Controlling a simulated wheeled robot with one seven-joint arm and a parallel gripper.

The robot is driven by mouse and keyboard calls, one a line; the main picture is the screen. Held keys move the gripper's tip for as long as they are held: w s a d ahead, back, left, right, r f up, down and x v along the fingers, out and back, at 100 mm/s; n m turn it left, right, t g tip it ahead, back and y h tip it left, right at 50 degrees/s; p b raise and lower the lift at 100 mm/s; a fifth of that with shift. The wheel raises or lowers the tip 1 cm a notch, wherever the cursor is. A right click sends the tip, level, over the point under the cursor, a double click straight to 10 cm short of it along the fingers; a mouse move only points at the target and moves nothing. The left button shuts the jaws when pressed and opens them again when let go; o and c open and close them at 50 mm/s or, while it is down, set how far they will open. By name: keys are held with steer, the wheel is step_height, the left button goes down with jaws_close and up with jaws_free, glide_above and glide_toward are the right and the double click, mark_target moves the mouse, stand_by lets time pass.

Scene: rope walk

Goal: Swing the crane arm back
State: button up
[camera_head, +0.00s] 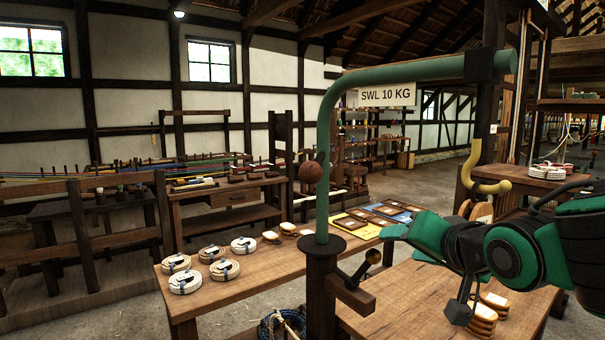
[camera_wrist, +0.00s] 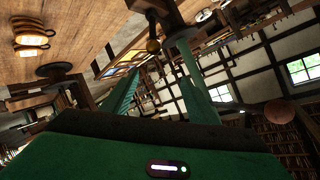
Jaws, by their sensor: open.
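The crane arm (camera_head: 420,75) is a green bent tube with a sign reading SWL 10 KG. It rises from a dark post (camera_head: 322,290) and reaches right across the head view. A yellow hook (camera_head: 487,182) hangs from its outer end, in front of my arm's far side. A brown ball (camera_head: 310,172) sits beside the upright tube. A crank with a round knob (camera_head: 374,256) sticks out from the post. My gripper (camera_head: 388,232) is open and to the right of the upright tube, above the knob. In the wrist view, my gripper's (camera_wrist: 160,57) green fingers stand apart with nothing held between them.
A side table (camera_head: 225,195) stands behind. A basket with blue rope (camera_head: 283,325) is near the post foot.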

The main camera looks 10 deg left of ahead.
mark_target(301, 170)
steer(key=s+a+r+y, duration=0.1)
steer(key=a+r+y, duration=0.1)
steer(key=a+r, duration=0.2)
steer(key=s+a+r+t+y, duration=0.1)
steer(key=s+a+r+y, duration=0.1)
steer(key=a+r, duration=0.2)
steer(key=s+a+r+m+t+y, duration=0.1)
steer(key=s+a+r, duration=0.1)
steer(key=a+r, duration=0.2)
steer(key=shift+s+a+r+y, duration=0.1)
steer(key=shift+a+r+y, duration=0.1)
steer(key=shift+a, duration=0.35)
steer(key=shift+a+r+y, duration=0.1)
steer(key=shift+a+y, duration=0.1)
steer(key=shift+a, duration=0.3)
steer(key=shift+w+a+r, duration=0.1)
steer(key=shift+w+a, duration=0.25)
steer(key=shift+a, duration=0.05)
steer(key=x, duration=0.9)
steer(key=shift+w+a, duration=0.2)
steer(key=shift+w, duration=0.1)
steer(key=c, duration=1.2)
steer(key=shift+a, duration=0.1)
jaws_close()
steer(key=shift+s, duration=0.1)
